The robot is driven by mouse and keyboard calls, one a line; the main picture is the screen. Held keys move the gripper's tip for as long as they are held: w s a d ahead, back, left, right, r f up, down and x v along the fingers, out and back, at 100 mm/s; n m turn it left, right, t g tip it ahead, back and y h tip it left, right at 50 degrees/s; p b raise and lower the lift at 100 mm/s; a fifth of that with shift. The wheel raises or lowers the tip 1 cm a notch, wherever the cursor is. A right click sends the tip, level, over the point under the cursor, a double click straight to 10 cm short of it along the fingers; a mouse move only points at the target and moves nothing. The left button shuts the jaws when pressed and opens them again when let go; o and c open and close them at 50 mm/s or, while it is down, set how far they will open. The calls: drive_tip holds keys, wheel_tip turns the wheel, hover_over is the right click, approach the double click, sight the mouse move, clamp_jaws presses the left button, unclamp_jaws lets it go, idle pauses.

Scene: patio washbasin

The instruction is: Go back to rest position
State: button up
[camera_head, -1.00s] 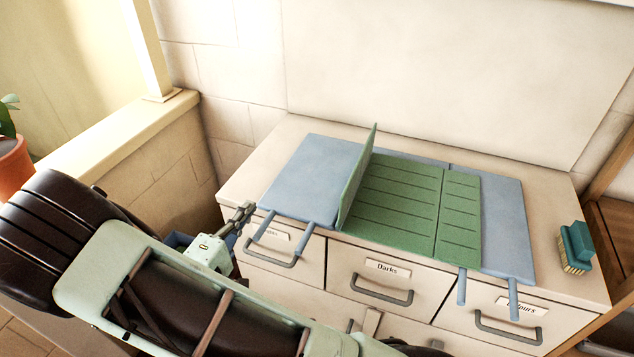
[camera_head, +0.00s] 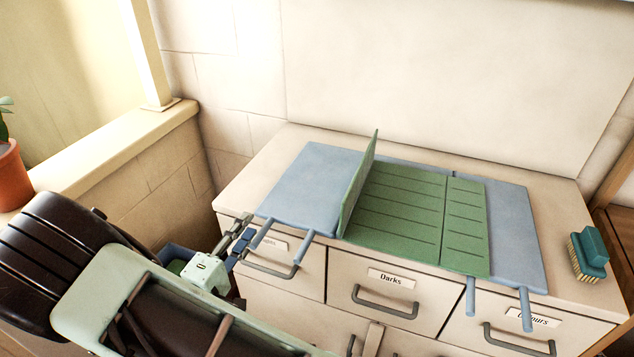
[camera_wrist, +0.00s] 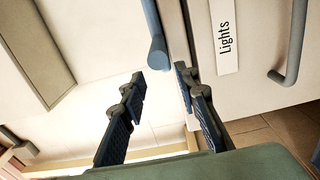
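My gripper (camera_head: 243,234) is at the left front corner of the cabinet, beside the drawer on the left. In the wrist view its two fingers (camera_wrist: 160,80) are apart with nothing held between them. A blue rod end (camera_wrist: 157,52) lies just beyond the fingertips; I see no contact. On the cabinet top (camera_head: 285,150) lies a flat blue board (camera_head: 310,185) with green panels (camera_head: 400,205). One green panel (camera_head: 359,185) stands up steeply near its left part. Blue rods stick out over the front edge.
Drawers labelled "Darks" (camera_head: 389,278) and, partly hidden, "Colours" are closed; the left one reads "Lights" (camera_wrist: 224,38) in the wrist view. A teal brush (camera_head: 588,252) sits at the right. A potted plant (camera_head: 12,178) stands on the left ledge. A wall rises behind the cabinet.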

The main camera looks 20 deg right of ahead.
drive_tip(key=o, duration=0.9)
drive_tip(key=shift+r+v, duration=0.35)
drive_tip(key=shift+v, duration=1.5)
drive_tip(key=shift+r+v, duration=0.3)
drive_tip(key=shift+v, duration=1.55)
drive_tip(key=shift+r+v, duration=0.35)
drive_tip(key=shift+v, duration=1.45)
drive_tip(key=shift+d, duration=0.1)
